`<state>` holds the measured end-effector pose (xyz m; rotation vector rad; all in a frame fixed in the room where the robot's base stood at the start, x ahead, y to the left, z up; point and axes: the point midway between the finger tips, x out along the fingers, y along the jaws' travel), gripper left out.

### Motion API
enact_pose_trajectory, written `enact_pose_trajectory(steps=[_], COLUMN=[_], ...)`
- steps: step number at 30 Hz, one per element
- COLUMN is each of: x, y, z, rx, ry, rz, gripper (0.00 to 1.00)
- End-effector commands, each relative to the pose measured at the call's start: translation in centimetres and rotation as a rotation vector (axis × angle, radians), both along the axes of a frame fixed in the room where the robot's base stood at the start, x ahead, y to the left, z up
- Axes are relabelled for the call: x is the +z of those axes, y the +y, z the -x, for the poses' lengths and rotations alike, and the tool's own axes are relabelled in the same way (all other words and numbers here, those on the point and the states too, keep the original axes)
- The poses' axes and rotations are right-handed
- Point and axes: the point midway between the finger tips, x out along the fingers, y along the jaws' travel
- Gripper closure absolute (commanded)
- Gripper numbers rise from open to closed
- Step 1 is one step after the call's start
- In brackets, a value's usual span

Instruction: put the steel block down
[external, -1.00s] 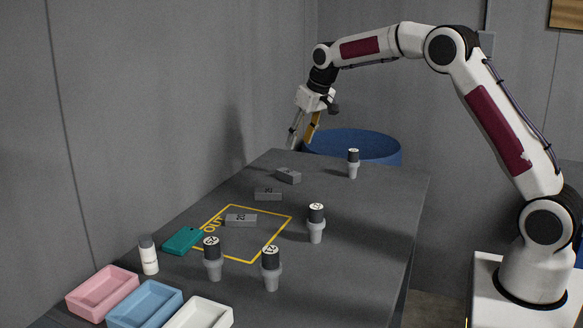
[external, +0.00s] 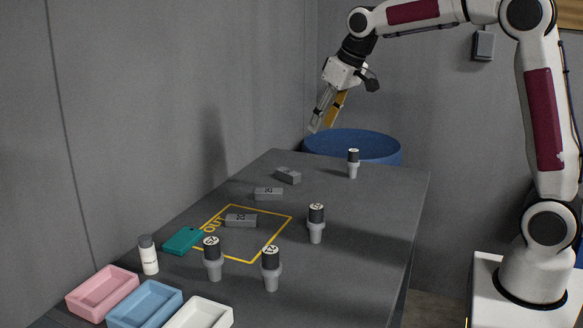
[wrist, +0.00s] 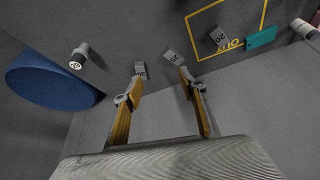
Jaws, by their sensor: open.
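Three similar grey steel blocks lie on the dark table (external: 350,225). One block (external: 289,175) lies at the far end, turned at an angle. A second block (external: 268,194) lies just outside the yellow outline (external: 273,238), and a third block (external: 240,220) lies inside it. I cannot tell which one the task means. My gripper (external: 322,128) is raised above the far end of the table, near the wall, touching none of them. In the wrist view my gripper (wrist: 160,76) has its fingers spread, with nothing held between them.
A teal box (external: 183,241), a white bottle (external: 149,256) and pink (external: 102,291), blue and white trays are at the near end. A blue drum (external: 378,147) stands beyond the table.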

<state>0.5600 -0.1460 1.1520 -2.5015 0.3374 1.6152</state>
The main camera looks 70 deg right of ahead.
Motion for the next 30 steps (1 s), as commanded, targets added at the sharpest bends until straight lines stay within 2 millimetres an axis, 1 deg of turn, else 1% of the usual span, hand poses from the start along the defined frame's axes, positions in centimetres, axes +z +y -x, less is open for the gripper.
enact_pose_trajectory(steps=[1,6,15,23,30], x=[0.6,1.7,2.6,2.4,1.4], y=[0.8,3.2,6.9,9.6,11.6], z=[1.1,4.3,10.5,16.0,21.0], rx=[0.01,0.038,0.09,0.135,0.175], ry=[-0.005,-0.012,-0.024,-0.035,-0.045], rz=[0.001,0.003,0.006,0.007,0.008], gripper=[0.59,0.59,0.59,0.59,0.59])
